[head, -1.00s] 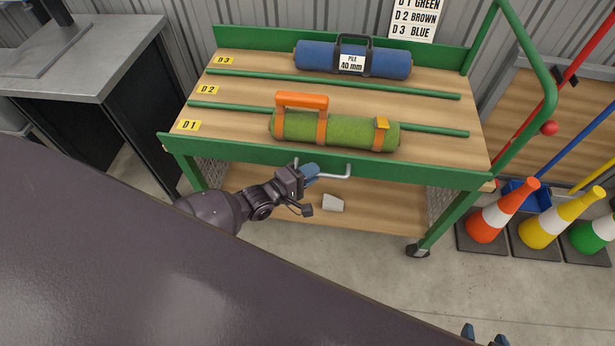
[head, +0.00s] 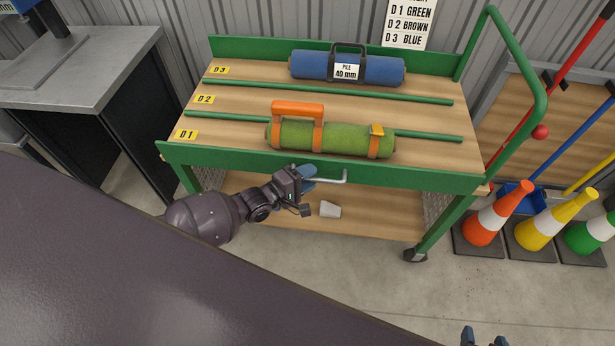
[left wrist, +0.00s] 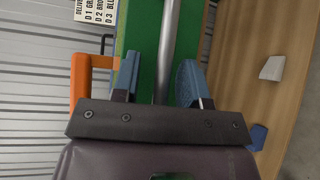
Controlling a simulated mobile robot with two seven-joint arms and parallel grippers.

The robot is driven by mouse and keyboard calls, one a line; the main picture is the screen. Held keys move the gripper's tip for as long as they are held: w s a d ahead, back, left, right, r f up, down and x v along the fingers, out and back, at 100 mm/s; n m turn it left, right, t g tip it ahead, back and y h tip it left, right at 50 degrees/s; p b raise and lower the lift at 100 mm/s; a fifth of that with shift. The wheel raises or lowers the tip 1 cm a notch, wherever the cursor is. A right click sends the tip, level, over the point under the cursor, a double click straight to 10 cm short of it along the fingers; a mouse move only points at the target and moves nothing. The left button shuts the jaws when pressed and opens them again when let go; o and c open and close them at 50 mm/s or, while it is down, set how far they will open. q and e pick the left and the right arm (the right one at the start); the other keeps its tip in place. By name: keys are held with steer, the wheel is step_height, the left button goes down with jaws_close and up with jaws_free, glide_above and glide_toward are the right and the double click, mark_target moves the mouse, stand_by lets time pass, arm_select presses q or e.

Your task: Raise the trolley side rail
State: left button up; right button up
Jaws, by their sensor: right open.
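The trolley's green side rail (head: 400,172) runs along the near edge of the wooden deck (head: 230,142). A bent grey metal handle (head: 333,180) sticks out from its near side. My left gripper (head: 308,178) is at the handle's left part. In the left wrist view the blue fingers of my left gripper (left wrist: 158,82) stand apart on either side of the grey bar (left wrist: 167,45), with gaps showing; the green rail (left wrist: 144,35) lies behind. My right gripper (head: 484,338) shows only its blue fingertips, apart, at the bottom edge, away from the trolley.
A green turf roll (head: 345,140) with orange straps and handle lies on the deck near D1. A blue roll (head: 385,70) lies at D3. A whitish block (head: 330,210) rests on the lower shelf. Traffic cones (head: 495,215) stand right; a grey bench (head: 90,60) stands left.

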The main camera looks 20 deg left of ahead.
arm_select(q)
steer(key=v, duration=1.1)
steer(key=shift+p, duration=0.35)
steer(key=shift+f, duration=0.1)
steer(key=s+a+m+g+y, duration=0.2)
steer(key=s+m+y, duration=0.6)
steer(key=s+m, duration=0.6)
steer(key=shift+m+g, duration=0.4)
